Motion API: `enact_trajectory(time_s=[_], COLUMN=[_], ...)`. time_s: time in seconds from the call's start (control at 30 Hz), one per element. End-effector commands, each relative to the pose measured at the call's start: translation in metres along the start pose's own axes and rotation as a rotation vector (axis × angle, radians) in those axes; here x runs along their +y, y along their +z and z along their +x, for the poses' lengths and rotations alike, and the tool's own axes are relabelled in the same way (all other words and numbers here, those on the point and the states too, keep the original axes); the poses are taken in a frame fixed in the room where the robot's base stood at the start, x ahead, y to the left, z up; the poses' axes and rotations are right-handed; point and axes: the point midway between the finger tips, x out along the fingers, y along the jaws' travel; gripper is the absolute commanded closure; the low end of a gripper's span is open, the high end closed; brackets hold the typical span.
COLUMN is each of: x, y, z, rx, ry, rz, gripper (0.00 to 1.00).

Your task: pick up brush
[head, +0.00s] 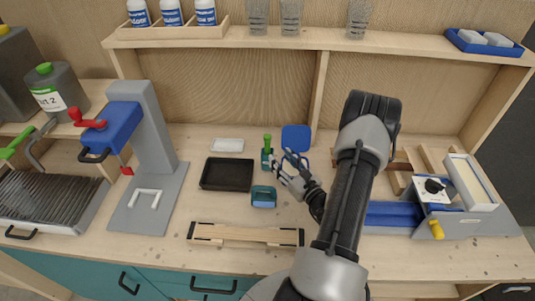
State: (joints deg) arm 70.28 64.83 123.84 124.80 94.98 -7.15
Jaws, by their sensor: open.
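A small upright item with a green handle (267,143) and a darker teal lower part stands on the bench near the middle; it looks like the brush, though it is too small to be sure. My gripper (281,163) is open, just to the right of it, with its fingers toward it. I cannot tell whether they touch. The gripper holds nothing that I can see.
A black tray (227,187) and a white block (228,145) lie to the left. A teal block (264,197) is in front, a blue item (297,132) behind. A wooden frame (246,235) lies near the front edge. A grey press (158,130) stands left.

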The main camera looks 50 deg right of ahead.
Motion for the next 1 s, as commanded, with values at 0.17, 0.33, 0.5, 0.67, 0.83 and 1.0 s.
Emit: enact_trajectory(time_s=[0.17,0.33,0.5,0.67,0.83,1.0], x=[0.001,0.0,0.002,0.002,0.002,0.001], y=[0.0,0.0,-0.003,-0.003,-0.003,-0.003], z=[0.03,0.041,0.062,0.084,0.092,0.092], rx=[-0.001,-0.001,-0.001,-0.001,0.001,0.0], ry=[0.003,0.0,0.004,0.003,0.001,0.0], rz=[-0.002,0.0,-0.001,-0.001,0.001,0.001], gripper=[0.58,0.58,0.58,0.58,0.58,0.58])
